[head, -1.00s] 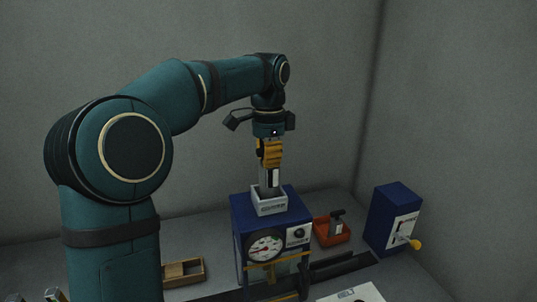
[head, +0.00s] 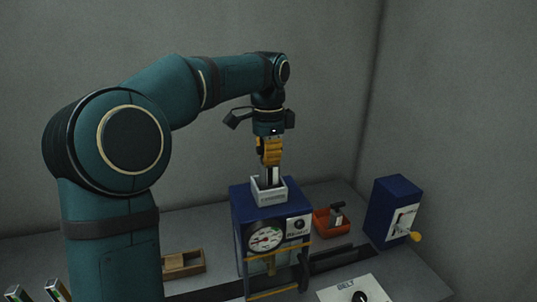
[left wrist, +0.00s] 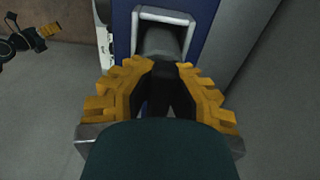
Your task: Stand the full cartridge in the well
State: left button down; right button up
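My left gripper (head: 271,162) points straight down above the blue machine and is shut on an upright grey cartridge (head: 272,176) with a dark stripe. The cartridge's lower part is hidden inside the white square-rimmed well (head: 270,197) on the machine's top. Whether it touches the bottom is hidden. In the left wrist view, the yellow fingers (left wrist: 165,85) close around black pads, with the grey cartridge (left wrist: 165,42) inside the well's white rim (left wrist: 177,14). My right gripper (left wrist: 48,31) shows small at the upper left of that view; its opening is unclear.
The blue machine (head: 237,220) has a dial gauge (head: 265,239) on its front. A red tray (head: 325,229) holding a small dark-topped item stands to its right, then a blue box (head: 392,205) with a yellow-knobbed crank. A wooden tray (head: 185,270) and two slim items (head: 57,291) lie left.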

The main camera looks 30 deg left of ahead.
pick_arm(q)
jog(key=shift+f, duration=0.1)
jog(key=c, duration=1)
grip_release()
notch_tip(320, 180, up, 12)
